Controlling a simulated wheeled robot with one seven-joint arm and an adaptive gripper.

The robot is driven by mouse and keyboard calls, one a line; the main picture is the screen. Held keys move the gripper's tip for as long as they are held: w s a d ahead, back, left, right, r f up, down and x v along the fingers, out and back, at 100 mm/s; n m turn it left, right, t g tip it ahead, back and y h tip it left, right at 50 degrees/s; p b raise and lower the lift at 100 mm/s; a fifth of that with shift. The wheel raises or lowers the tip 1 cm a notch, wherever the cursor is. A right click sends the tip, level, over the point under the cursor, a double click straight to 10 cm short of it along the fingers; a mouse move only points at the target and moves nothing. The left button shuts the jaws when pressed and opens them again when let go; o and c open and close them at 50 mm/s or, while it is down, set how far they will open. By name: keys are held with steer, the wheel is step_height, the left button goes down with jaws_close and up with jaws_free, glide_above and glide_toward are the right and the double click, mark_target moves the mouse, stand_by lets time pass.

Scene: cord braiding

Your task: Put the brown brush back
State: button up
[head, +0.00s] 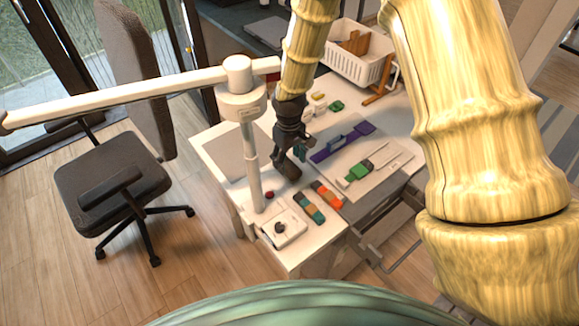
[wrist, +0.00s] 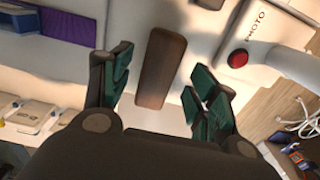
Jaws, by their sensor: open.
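The brown brush (wrist: 162,66) shows in the wrist view as a long dark brown block between my fingers, apart from both. In the head view a dark brown shape (head: 289,169) just below my gripper appears to be the same brush, near the white post. My gripper (wrist: 160,88) is open, its green-padded fingers on either side of the brush's near end. In the head view my gripper (head: 297,150) is over the left middle of the white table, and its fingers are partly hidden. I cannot tell the height of the fingers above the table.
A white post (head: 252,165) with a long arm stands left of my gripper. A red button (wrist: 238,58) is close by on a surface marked PHOTO.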

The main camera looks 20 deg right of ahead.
mark_target(289, 165)
step_height(289, 165, up, 8)
steer(key=b, duration=0.1)
steer(key=shift+f+b, duration=0.15)
steer(key=shift+b, duration=0.15)
